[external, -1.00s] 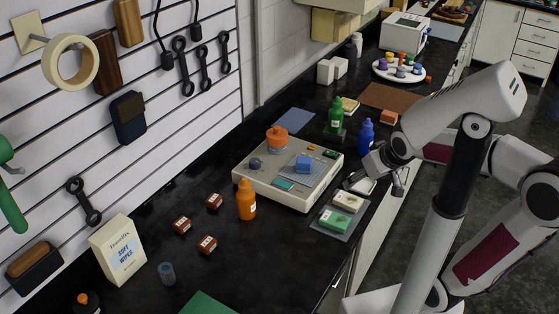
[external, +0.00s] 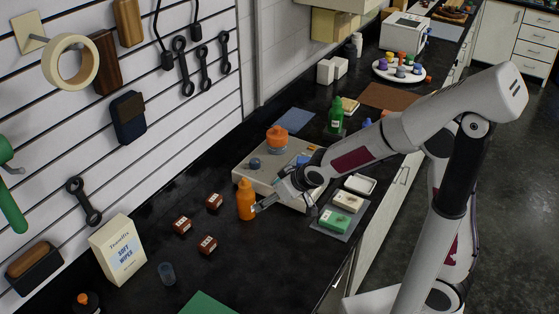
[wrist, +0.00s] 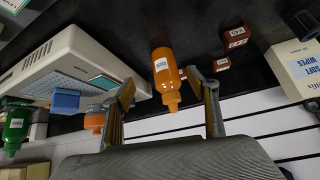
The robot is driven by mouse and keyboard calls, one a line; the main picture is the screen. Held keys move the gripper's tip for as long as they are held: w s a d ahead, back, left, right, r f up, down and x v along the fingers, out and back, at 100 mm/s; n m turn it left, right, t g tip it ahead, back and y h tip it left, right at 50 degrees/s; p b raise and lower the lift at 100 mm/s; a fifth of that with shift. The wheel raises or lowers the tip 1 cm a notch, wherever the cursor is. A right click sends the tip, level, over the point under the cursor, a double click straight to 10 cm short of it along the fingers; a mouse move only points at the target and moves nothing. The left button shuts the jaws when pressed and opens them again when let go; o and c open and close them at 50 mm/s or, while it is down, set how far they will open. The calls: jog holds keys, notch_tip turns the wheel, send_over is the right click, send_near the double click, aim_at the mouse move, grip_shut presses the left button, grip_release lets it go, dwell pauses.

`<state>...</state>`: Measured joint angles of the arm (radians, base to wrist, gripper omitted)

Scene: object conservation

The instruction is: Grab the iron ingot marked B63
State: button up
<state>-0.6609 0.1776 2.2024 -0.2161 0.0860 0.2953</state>
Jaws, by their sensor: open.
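Three small dark red-brown blocks with white labels lie on the black counter: one at the left (external: 182,225), one at the back (external: 214,202) and one at the front (external: 207,244). In the wrist view they show beyond the right finger, at the upper right (wrist: 235,38), below it (wrist: 222,64) and partly behind the orange bottle (wrist: 182,73). Their labels are too small for me to read surely. My gripper (external: 284,205) is open and empty, right of the blocks. In the wrist view its fingers (wrist: 160,80) spread either side of the orange bottle.
The orange bottle (external: 246,200) stands upright between my gripper and the blocks. A pale device (external: 255,172) with a blue block stands behind the gripper. A wipes box (external: 118,250) and a small bluish cup (external: 167,273) stand left.

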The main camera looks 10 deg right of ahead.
aim_at(182, 222)
jog(key=shift+n+g+y, duration=0.4)
jog(key=shift+n+y, duration=0.5)
jog(key=a+f, duration=0.2)
jog(key=a, duration=0.1)
jog(key=s+a+f, duration=0.1)
jog(key=a+f, duration=0.1)
jog(key=a, duration=0.2)
jog(key=s+a+f, duration=0.1)
jog(key=a+f, duration=0.1)
jog(key=a, duration=0.2)
jog(key=shift+s, duration=0.15)
jog(key=w+a+n+y, duration=0.1)
jog(key=a, duration=0.2)
jog(key=w+a+n+y, duration=0.1)
jog(key=w+a, duration=0.1)
jog(key=a, duration=0.2)
jog(key=w+a+t+y, duration=0.1)
jog(key=a, duration=0.3)
jog(key=shift+w+a+f+n+y, duration=0.2)
jog(key=shift+w+f+n+y, duration=0.1)
jog(key=shift+n+y, duration=0.1)
jog(key=shift+x, duration=1.3)
jog(key=shift+w+f, duration=0.1)
jog(key=shift+w, duration=0.05)
jog(key=shift+x, duration=2.45)
jog(key=shift+w+d, duration=0.1)
grip_shut()
